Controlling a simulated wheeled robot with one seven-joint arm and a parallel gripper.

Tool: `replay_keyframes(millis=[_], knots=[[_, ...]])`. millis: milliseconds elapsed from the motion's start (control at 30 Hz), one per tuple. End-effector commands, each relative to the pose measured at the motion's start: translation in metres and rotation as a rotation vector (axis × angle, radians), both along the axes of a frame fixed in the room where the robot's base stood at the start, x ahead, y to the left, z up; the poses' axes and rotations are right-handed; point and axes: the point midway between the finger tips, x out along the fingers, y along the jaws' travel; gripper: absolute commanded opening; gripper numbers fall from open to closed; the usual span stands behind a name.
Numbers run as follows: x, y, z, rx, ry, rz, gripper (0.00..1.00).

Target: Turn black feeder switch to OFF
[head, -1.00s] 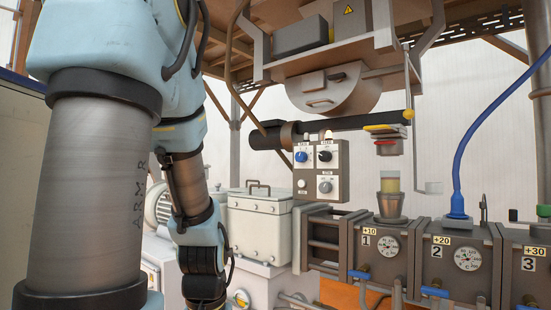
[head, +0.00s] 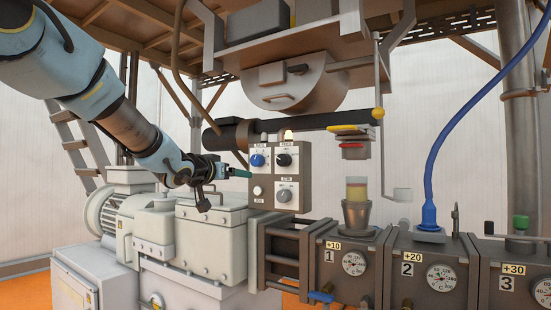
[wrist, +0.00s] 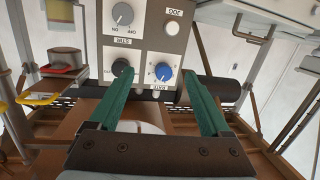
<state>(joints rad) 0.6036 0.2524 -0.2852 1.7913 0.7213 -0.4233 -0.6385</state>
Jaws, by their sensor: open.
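The black feeder switch (head: 284,160) is the upper right knob on the grey control panel (head: 292,179). Its pointer direction is too small to read. It also shows in the wrist view (wrist: 121,67), partly hidden by the left green finger. My gripper (head: 240,172) is just left of the panel in the head view. In the wrist view my gripper (wrist: 158,72) has its fingers apart and empty. The blue RATE knob (wrist: 163,72) appears between the fingertips, and the black switch lies at the left fingertip. I cannot tell whether any finger touches the panel.
A grey STIR knob (head: 284,196) and a white JOG button (head: 257,191) are low on the panel. A dark horizontal cylinder (head: 228,139) passes behind its top. A pale metal box (head: 212,235) stands below my gripper. Numbered gauge units (head: 345,263) stand to the right.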

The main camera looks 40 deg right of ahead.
Motion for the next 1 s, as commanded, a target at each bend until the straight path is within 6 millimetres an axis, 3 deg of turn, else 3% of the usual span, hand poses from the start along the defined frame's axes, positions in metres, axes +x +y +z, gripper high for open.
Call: replay_keyframes(millis=[33, 100, 233, 367, 733, 1000], knots=[[-0.016, -0.018, 0.017, -0.037, -0.016, -0.053, 0.81], [-0.033, -0.033, 0.032, -0.075, -0.029, -0.106, 0.81], [-0.046, -0.048, 0.045, -0.107, -0.037, -0.151, 0.81], [-0.043, -0.062, 0.047, -0.109, -0.038, -0.154, 0.81], [-0.026, -0.126, 0.047, -0.106, -0.038, -0.151, 0.81], [-0.019, -0.147, 0.045, -0.106, -0.039, -0.149, 0.81]])
